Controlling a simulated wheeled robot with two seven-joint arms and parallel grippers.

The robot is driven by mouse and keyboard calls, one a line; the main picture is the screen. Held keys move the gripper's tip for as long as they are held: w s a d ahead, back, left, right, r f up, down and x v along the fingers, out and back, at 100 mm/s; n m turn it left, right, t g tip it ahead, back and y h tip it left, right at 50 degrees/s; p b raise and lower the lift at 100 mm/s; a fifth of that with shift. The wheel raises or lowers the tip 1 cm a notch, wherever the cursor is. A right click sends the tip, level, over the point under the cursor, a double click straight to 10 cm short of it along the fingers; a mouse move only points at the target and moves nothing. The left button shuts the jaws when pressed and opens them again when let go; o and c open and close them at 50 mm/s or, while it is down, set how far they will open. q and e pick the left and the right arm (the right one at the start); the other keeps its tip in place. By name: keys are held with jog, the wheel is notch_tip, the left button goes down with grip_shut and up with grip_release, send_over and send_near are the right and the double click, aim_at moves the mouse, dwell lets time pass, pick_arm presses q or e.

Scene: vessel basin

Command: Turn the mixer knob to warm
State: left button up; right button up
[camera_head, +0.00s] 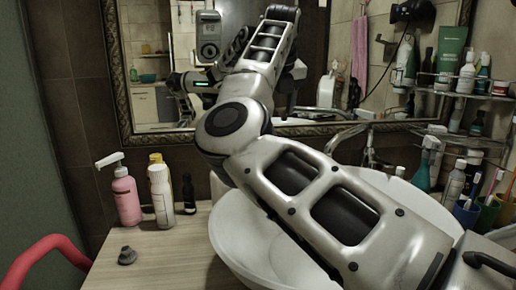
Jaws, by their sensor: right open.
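A chrome mixer tap (369,152) stands at the back of the white basin (237,240), partly hidden by my right arm. Its knob cannot be made out clearly, and I cannot tell which way it is turned. My right arm crosses the basin from the lower right, bends at a round joint left of the tap, and rises in front of the mirror. My right gripper is open; its fingers are hard to make out behind the arm, so its distance from the knob is unclear. My left gripper is not in view.
A pink pump bottle (126,197), a pale bottle (161,195) and a small dark object (127,256) stand on the wooden counter (178,262). Shelves at right hold several bottles and cups. A framed mirror (155,70) covers the back wall. A red curved bar (45,255) is at lower left.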

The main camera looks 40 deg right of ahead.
jog(key=x, duration=0.5)
jog(key=p+x, duration=0.1)
jog(key=x, duration=0.4)
jog(key=s+x, duration=0.1)
jog(key=x, duration=0.4)
jog(key=shift+f+p, duration=0.1)
jog(key=shift+p, duration=0.3)
jog(key=c, duration=1)
